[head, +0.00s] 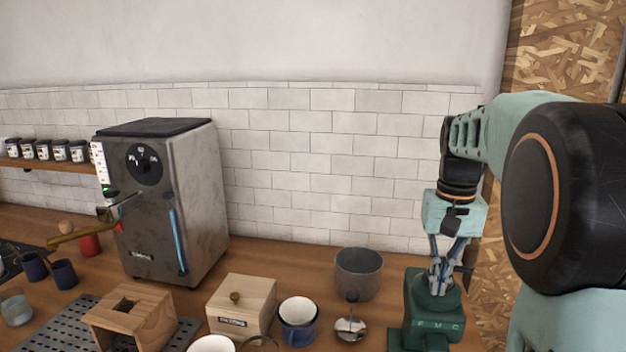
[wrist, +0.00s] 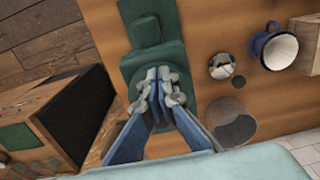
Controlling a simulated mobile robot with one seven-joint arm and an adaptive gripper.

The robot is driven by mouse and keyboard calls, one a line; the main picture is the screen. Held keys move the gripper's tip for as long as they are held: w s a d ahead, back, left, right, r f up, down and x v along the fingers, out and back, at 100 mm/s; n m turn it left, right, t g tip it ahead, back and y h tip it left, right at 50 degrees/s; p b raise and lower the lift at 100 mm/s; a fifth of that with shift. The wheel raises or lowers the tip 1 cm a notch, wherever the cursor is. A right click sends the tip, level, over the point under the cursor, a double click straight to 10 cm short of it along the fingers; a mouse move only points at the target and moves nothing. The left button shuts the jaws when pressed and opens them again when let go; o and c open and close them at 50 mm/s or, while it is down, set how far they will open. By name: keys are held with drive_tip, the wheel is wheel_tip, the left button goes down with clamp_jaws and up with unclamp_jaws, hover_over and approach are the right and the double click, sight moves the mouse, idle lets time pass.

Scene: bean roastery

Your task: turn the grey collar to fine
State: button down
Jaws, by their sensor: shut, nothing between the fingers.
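A dark green grinder (head: 432,318) stands on the counter at the lower right of the head view, with the letters F M C on its front. It also shows from above in the wrist view (wrist: 146,32). My gripper (head: 438,288) points down at the top of its round part, with the fingers together and empty. In the wrist view my gripper (wrist: 158,92) covers the middle of the grinder. I cannot pick out the grey collar or its setting, as the fingers hide that part. I cannot tell whether the fingertips touch the grinder.
A grey pot (head: 358,272) and a small metal scoop (head: 350,328) are left of the grinder. A blue mug (head: 298,322) and a wooden box (head: 242,305) stand further left. A wooden crate with a dark panel (wrist: 75,115) lies left in the wrist view.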

wheel_tip(320, 180, up, 6)
drive_tip(key=p, duration=0.5)
drive_tip(key=shift+s+p, duration=0.15)
drive_tip(key=shift+p, duration=0.15)
